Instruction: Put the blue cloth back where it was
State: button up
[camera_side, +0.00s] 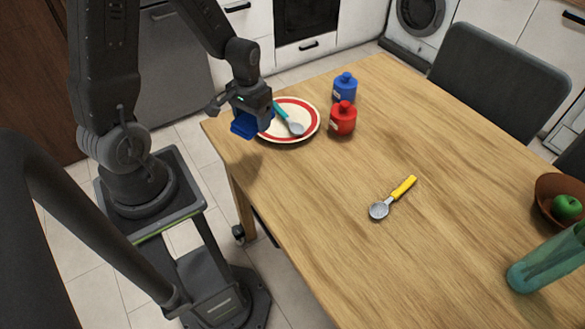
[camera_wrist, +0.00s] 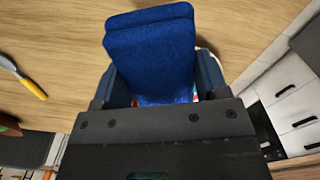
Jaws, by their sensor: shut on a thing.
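The blue cloth (camera_side: 243,125) is a folded pad held in my gripper (camera_side: 252,115), near the left corner of the table. In the wrist view the blue cloth (camera_wrist: 152,50) fills the space between the fingers of my gripper (camera_wrist: 155,85). My gripper is shut on it and holds it above the left edge of the plate. The cloth hides part of what lies beneath it in the wrist view.
A white plate (camera_side: 296,134) with a red ring holds a teal-handled spoon (camera_side: 288,119). A blue jar (camera_side: 345,88) and a red jar (camera_side: 342,119) stand right of it. A yellow-handled spoon (camera_side: 393,197) lies mid-table (camera_side: 330,215). A bowl (camera_side: 552,190) and a teal vase (camera_side: 545,262) stand at right.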

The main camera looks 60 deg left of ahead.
jog(key=shift+d+f, duration=0.1)
jog(key=shift+f, duration=0.1)
send_over(292, 170)
notch_tip(292, 170, down, 7)
jog(key=shift+r, duration=0.2)
jog(key=shift+f, duration=2)
jog(key=shift+f, duration=0.15)
jog(key=o, duration=0.9)
